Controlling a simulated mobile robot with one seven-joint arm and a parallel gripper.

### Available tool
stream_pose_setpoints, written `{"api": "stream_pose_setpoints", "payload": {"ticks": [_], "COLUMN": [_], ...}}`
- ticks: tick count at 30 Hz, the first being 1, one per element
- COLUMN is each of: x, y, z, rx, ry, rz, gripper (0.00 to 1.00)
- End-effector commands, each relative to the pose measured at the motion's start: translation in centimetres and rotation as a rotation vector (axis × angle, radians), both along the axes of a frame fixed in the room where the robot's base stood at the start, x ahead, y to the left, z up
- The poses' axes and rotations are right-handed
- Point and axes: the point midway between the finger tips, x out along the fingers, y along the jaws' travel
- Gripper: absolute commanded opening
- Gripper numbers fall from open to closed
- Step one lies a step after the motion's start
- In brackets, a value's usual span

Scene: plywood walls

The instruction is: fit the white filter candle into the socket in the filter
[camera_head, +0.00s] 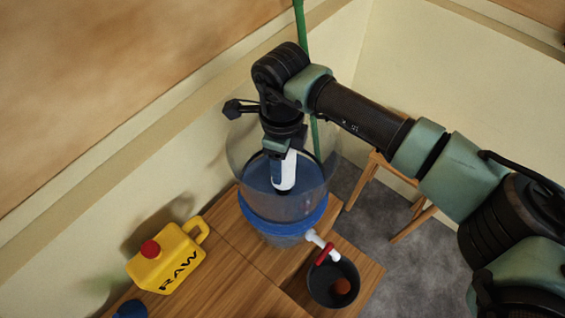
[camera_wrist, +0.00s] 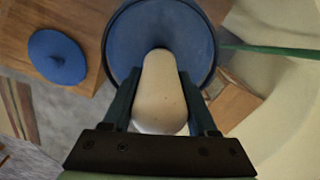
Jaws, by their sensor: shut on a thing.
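My gripper (camera_head: 284,152) points down into the clear upper chamber of the filter (camera_head: 259,205). It is shut on the white filter candle (camera_head: 286,174). The candle hangs roughly upright above the filter's blue floor. In the wrist view the candle (camera_wrist: 160,92) lies between both fingers, with its far end over the middle of the round blue floor (camera_wrist: 195,38). The socket is hidden behind the candle there. In the head view a dark spot shows below the candle, but I cannot tell whether the candle touches it.
A white tap with a red handle (camera_head: 325,254) sticks out over a black bowl (camera_head: 321,287). A yellow RAW jug (camera_head: 171,262) stands left on the wooden table (camera_head: 236,280). A blue disc (camera_wrist: 57,57) lies apart from the filter. A green pole (camera_head: 301,22) rises behind; a wooden stool (camera_head: 371,178) stands right.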

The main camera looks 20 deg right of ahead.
Motion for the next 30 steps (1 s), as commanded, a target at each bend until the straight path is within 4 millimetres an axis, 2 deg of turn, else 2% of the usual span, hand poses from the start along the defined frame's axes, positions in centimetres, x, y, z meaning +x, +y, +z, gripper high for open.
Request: {"api": "stream_pose_setpoints", "payload": {"ticks": [30], "x": [0.0], "y": [0.0], "z": [-1.6], "rx": [-0.001], "ry": [-0.001], "rz": [0.000], "gripper": [0.00]}}
